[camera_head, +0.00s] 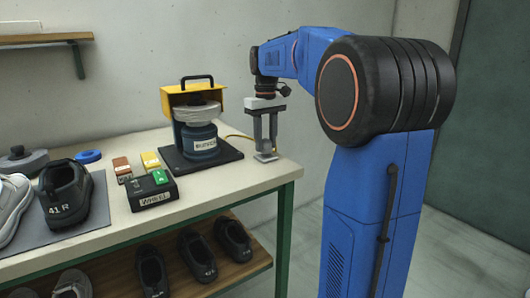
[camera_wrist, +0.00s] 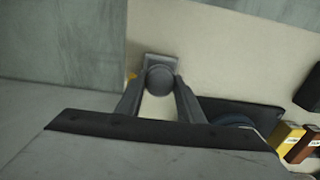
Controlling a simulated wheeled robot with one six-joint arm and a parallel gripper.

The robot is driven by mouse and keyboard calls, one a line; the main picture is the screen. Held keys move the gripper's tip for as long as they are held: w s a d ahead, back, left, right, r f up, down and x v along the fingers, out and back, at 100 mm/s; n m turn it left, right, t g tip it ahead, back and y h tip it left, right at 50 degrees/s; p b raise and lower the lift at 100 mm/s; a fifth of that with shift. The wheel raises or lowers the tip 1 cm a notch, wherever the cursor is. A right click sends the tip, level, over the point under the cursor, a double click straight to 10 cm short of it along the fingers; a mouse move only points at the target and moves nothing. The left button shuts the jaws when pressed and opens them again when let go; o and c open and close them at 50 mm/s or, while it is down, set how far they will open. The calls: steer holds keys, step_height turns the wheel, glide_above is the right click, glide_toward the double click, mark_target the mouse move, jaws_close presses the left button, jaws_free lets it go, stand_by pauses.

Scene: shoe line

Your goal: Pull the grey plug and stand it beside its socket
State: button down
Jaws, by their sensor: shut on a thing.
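The grey plug (camera_wrist: 160,80) shows in the wrist view as a round grey knob between my fingertips. My gripper (camera_head: 266,149) points straight down at the table's right end, and its two fingers are shut on the plug. The socket, a small grey square plate (camera_wrist: 162,60), lies on the tabletop under the plug; its edge also shows below the fingertips in the head view (camera_head: 267,157). The plug is over or in the socket; I cannot tell how deep it sits. In the head view the fingers mostly hide the plug.
A blue pot (camera_head: 200,141) under a yellow hood (camera_head: 167,103) stands on a dark mat (camera_head: 229,152) left of my gripper. A yellow cord (camera_head: 238,136) runs behind. A black box (camera_head: 152,193) and small blocks lie farther left. The table's right edge is close.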

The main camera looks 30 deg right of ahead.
mark_target(266, 140)
steer(key=shift+r, duration=2.1)
